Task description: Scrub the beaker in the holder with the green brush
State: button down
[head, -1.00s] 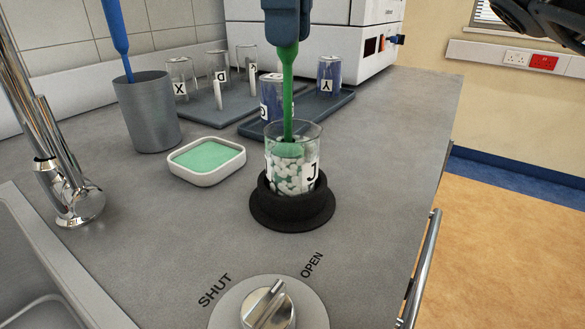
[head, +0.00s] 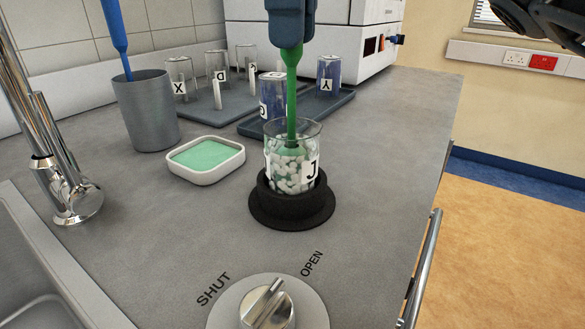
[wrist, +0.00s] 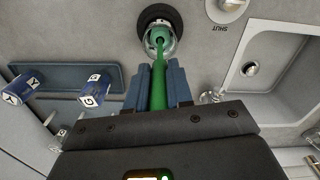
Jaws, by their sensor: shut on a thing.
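The glass beaker (head: 282,172) marked J stands upright in the black round holder (head: 292,212) on the counter. White and greenish lumps or foam fill much of it. My gripper (head: 291,45) is above the beaker, shut on the green brush (head: 292,98). The brush points straight down, with its lower end inside the beaker; its head is partly hidden by the white lumps. In the wrist view the green brush (wrist: 158,80) runs from between the fingers (wrist: 159,85) into the beaker, with the black holder (wrist: 153,14) around it.
A white dish with green contents (head: 206,181) sits left of the holder. Behind it are a grey cup (head: 146,112) with a blue brush (head: 116,30), and trays with beakers, including blue-filled ones (head: 329,76). A tap (head: 72,200), sink and SHUT/OPEN knob (head: 268,303) are nearer.

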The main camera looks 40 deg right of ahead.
dwell(0.4)
jog(key=shift+r+p, duration=4.6)
jog(key=shift+r, duration=1.2)
